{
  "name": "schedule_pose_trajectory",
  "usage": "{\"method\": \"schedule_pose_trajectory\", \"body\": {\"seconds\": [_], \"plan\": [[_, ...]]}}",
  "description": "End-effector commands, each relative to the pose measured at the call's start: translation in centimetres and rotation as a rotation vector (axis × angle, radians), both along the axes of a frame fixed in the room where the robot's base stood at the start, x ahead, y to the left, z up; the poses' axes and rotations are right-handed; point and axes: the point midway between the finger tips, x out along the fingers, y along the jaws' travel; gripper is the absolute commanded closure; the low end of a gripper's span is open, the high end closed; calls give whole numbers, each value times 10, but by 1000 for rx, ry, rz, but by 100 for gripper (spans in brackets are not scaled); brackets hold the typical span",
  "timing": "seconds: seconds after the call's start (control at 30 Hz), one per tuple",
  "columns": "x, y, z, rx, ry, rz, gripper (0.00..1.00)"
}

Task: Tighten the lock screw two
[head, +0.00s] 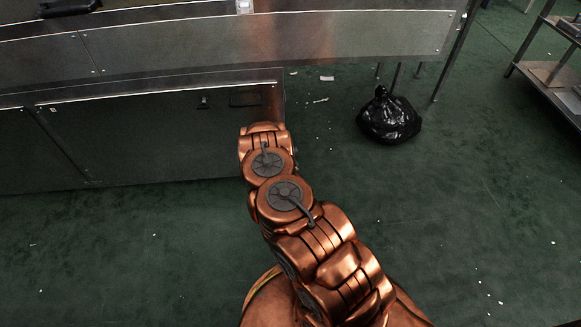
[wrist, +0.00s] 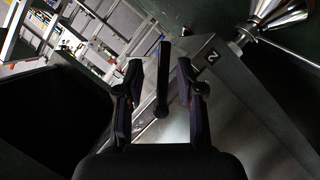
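In the wrist view my gripper (wrist: 160,82) is open, with one dark finger on each side. A dark bar with a rounded knob at its lower end (wrist: 163,78) shows between the fingers, with a gap on both sides. It looks like the handle of lock screw two, but I cannot tell its depth relative to the fingertips. A dark plate marked "2" (wrist: 211,57) lies just right of the fingers. In the head view my arm reaches toward the metal dryer (head: 180,130), and my gripper is hidden.
A shiny metal cone-shaped part (wrist: 276,12) is at the wrist view's upper right. Shelving (wrist: 75,35) shows at its upper left. In the head view a black bag (head: 388,117) lies on the green floor, and a metal rack (head: 553,70) stands at right. The floor between is mostly clear.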

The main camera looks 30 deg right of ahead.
Motion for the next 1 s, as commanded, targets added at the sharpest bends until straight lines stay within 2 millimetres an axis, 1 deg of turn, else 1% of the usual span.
{"method": "schedule_pose_trajectory", "body": {"seconds": [0.4, 0.53, 0.8, 0.83, 0.87, 1.0], "plan": [[-36, 35, 13, 5, 6, 1, 62], [-42, 39, 16, 2, 3, -1, 62], [-43, 40, 17, 2, 2, 0, 62], [-43, 40, 17, 2, 2, 0, 64], [-43, 41, 17, 2, 2, 0, 67], [-38, 46, 17, 32, 5, 1, 81]]}}
